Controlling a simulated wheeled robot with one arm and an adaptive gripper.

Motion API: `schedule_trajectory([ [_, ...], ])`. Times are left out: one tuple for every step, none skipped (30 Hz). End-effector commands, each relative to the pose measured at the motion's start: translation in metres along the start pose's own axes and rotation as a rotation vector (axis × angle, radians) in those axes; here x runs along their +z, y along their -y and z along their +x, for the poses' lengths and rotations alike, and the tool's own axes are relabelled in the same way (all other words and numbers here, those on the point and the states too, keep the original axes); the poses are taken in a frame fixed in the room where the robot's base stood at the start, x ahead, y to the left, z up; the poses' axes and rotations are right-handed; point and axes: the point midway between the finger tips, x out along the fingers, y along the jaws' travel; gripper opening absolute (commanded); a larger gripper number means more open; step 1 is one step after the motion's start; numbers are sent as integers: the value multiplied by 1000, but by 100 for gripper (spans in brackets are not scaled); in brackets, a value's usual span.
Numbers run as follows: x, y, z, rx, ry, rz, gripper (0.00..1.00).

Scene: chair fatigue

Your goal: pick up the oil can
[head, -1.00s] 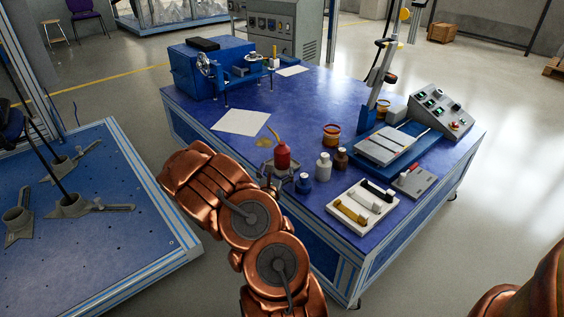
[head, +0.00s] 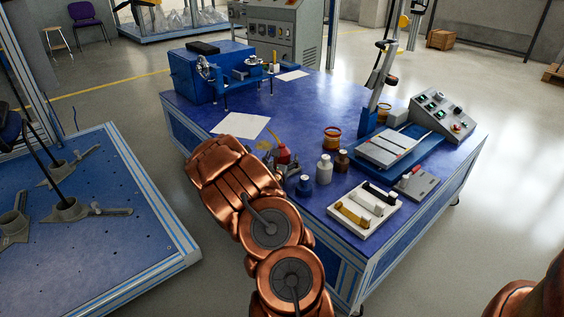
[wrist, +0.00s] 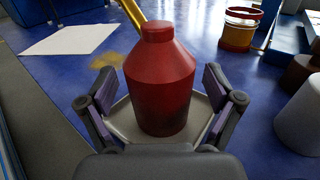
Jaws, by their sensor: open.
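The oil can is red with a cone-shaped top and a yellow spout. It stands upright on a small grey tray (wrist: 123,126) on the blue table. In the wrist view the oil can (wrist: 159,80) is large and central, between the two open fingers of my gripper (wrist: 165,105). A gap shows between each finger and the can. In the head view the oil can (head: 284,155) is partly hidden behind my copper arm, with its spout sticking up.
Close to the can's right are a blue bottle (head: 304,185), a white bottle (head: 324,169) and a brown bottle (head: 342,161). A paper sheet (head: 240,125) lies beyond the can.

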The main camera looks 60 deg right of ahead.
Motion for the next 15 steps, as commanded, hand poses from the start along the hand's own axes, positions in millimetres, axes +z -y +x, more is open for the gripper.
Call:
schedule_trajectory([
  [0, 0, 0, 0, 0, 0, 91],
  [0, 0, 0, 0, 0, 0, 91],
  [0, 0, 0, 0, 0, 0, 91],
  [0, 0, 0, 0, 0, 0, 90],
  [0, 0, 0, 0, 0, 0, 87],
  [0, 0, 0, 0, 0, 0, 83],
  [0, 0, 0, 0, -1, 0, 80],
  [0, 0, 0, 0, -1, 0, 76],
  [0, 0, 0, 0, -1, 0, 72],
  [0, 0, 0, 0, 0, 0, 69],
  [0, 0, 0, 0, 0, 0, 66],
  [0, 0, 0, 0, 0, 0, 62],
  [0, 0, 0, 0, -1, 0, 59],
  [0, 0, 0, 0, -1, 0, 56],
  [0, 0, 0, 0, -1, 0, 51],
])
